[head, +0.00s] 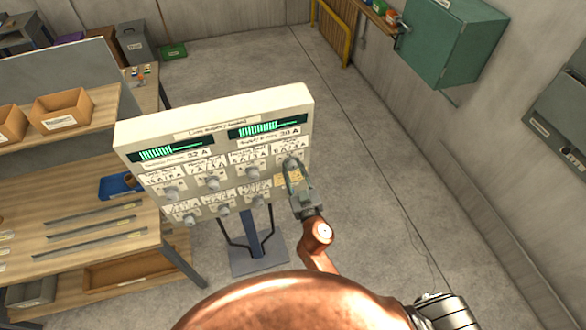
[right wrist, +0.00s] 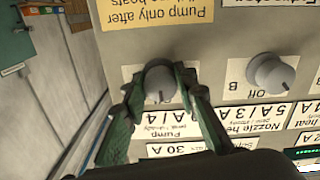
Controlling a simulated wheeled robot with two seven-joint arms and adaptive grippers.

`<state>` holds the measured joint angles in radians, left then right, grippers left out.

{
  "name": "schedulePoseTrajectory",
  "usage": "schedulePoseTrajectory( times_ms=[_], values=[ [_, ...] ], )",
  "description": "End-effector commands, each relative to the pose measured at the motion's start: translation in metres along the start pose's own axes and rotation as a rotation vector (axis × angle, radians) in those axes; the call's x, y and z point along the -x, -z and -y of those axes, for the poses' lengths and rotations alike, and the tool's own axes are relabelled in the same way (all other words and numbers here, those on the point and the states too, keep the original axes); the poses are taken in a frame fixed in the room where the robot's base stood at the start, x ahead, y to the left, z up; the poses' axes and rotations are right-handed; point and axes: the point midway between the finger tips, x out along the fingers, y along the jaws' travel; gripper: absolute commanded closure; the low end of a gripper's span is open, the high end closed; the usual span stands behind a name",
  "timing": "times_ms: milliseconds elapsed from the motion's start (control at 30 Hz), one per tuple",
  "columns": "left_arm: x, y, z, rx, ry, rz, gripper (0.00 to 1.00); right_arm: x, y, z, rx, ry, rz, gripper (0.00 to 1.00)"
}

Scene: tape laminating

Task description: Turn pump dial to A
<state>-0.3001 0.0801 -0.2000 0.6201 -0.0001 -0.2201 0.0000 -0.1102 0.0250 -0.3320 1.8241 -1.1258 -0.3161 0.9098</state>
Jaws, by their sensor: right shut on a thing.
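The control panel (head: 215,135) stands on a post and has two rows of grey dials below two green displays. The pump dial (right wrist: 160,80) is the rightmost of the upper row, with an upside-down "Pump" label (right wrist: 172,138) next to it in the right wrist view. My right gripper (head: 291,168) is at this dial. In the right wrist view its two green fingers (right wrist: 158,92) are shut on the dial's sides. The dial's letters are mostly hidden by the fingers, so I cannot tell its setting. My left gripper is not in view.
A neighbouring dial (right wrist: 271,74), marked "B" and "Off", sits close beside the right finger. A yellow note (right wrist: 155,14) is on the panel near the pump dial. A wooden shelf bench (head: 80,235) stands at the left. The floor right of the panel is clear.

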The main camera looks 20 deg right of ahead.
Motion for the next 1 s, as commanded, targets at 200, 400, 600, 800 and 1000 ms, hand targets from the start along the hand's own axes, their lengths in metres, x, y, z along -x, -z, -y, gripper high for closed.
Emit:
schedulePoseTrajectory(
  times_ms=[200, 400, 600, 800, 1000],
  values=[
    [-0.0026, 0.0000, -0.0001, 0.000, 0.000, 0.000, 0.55, -0.0005, 0.0006, -0.0005, 0.109, -0.001, -0.004, 0.98],
    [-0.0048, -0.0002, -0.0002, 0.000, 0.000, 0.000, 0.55, -0.0005, 0.0009, -0.0010, 0.271, -0.002, -0.008, 0.98],
    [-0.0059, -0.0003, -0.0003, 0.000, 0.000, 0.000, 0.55, -0.0005, 0.0014, -0.0015, 0.443, -0.002, -0.011, 0.98],
    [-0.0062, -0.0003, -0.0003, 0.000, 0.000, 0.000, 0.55, -0.0006, 0.0020, -0.0018, 0.588, -0.003, -0.014, 0.98],
    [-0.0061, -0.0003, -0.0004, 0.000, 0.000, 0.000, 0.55, -0.0006, 0.0024, -0.0019, 0.689, -0.003, -0.016, 0.98]
  ],
)
